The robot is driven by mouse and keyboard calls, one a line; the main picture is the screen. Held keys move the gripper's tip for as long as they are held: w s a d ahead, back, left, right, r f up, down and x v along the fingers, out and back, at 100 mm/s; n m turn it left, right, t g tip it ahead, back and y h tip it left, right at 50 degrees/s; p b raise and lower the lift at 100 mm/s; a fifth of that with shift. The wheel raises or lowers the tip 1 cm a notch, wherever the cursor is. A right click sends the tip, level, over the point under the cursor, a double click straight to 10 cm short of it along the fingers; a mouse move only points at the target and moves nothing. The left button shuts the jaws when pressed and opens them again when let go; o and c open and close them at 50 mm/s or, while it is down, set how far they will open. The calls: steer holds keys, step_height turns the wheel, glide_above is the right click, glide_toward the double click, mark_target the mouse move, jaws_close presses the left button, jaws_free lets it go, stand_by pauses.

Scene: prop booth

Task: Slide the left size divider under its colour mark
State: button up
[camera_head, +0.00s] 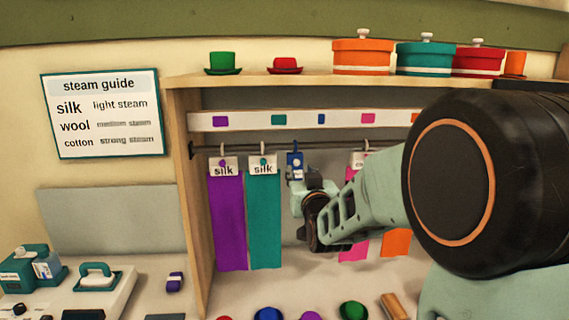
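A small blue divider (294,160) with a white label hangs on the dark rail (345,145), just right of the teal cloth. The white strip above the rail carries colour marks: purple (221,121), teal (279,119), blue (321,118), pink (368,118) and orange. The blue divider stands left of the blue mark, nearer below the teal one. My gripper (301,184) is at the lower part of the blue divider. Its fingertips are small and partly hidden by my wrist, so I cannot tell whether they are shut on it. My arm hides the rail's right end.
Purple cloth (228,220) and teal cloth (265,225) with "silk" tags hang left of my gripper; pink cloth (354,247) and orange cloth (396,243) hang behind my arm. Hats and round boxes (363,58) stand on the shelf above. Coloured items lie along the bottom front.

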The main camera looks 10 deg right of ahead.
mark_target(297, 164)
steer(key=shift+w+p, duration=0.6)
steer(key=shift+w, duration=2)
jaws_close()
